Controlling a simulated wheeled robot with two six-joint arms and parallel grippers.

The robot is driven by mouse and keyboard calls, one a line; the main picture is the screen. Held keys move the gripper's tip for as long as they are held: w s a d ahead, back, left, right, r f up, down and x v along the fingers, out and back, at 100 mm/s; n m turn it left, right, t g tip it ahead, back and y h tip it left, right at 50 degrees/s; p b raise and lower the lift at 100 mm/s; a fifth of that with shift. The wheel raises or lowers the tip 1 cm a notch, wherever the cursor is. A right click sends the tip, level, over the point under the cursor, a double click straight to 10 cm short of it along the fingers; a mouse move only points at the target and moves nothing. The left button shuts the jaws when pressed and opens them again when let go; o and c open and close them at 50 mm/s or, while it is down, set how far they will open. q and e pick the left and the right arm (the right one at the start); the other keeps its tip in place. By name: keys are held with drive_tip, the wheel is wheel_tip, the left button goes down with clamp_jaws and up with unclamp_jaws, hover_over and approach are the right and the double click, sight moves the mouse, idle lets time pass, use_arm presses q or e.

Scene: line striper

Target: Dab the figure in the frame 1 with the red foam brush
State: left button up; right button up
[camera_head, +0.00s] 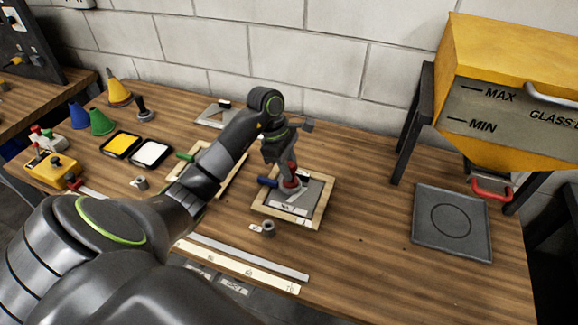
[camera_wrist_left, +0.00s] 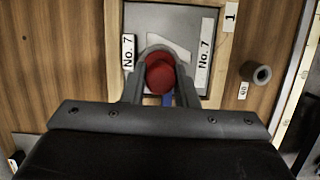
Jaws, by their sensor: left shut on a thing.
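My left gripper (camera_head: 290,184) is shut on the red foam brush (camera_head: 292,168), over the wooden frame 1 (camera_head: 318,212). In the left wrist view the brush shows as a red round end (camera_wrist_left: 160,75) between the two fingertips (camera_wrist_left: 162,58). The frame holds a grey plate (camera_wrist_left: 185,20) with two "No. 7" labels, and its rim bears a "1" tag (camera_wrist_left: 231,15). A pale figure (camera_wrist_left: 168,42) on the plate is partly hidden behind the gripper. I cannot tell whether the foam touches it. My right gripper is out of view.
A second wooden frame (camera_head: 228,182) lies to the left, partly behind my arm. Yellow (camera_head: 124,145) and white (camera_head: 151,154) trays lie further left. A small grey cylinder (camera_head: 268,228) stands in front of frame 1. A yellow hopper (camera_head: 505,85) and grey tray (camera_head: 425,245) are right.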

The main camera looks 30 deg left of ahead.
use_arm(q)
drive_tip(key=shift+f, duration=0.15)
idle(0.4)
drive_tip(key=shift+r+p, duration=0.65)
drive_tip(key=shift+r, duration=1.65)
drive_tip(key=shift+r, duration=0.1)
drive_tip(key=shift+r+p, duration=0.85)
drive_tip(key=shift+r, duration=1.55)
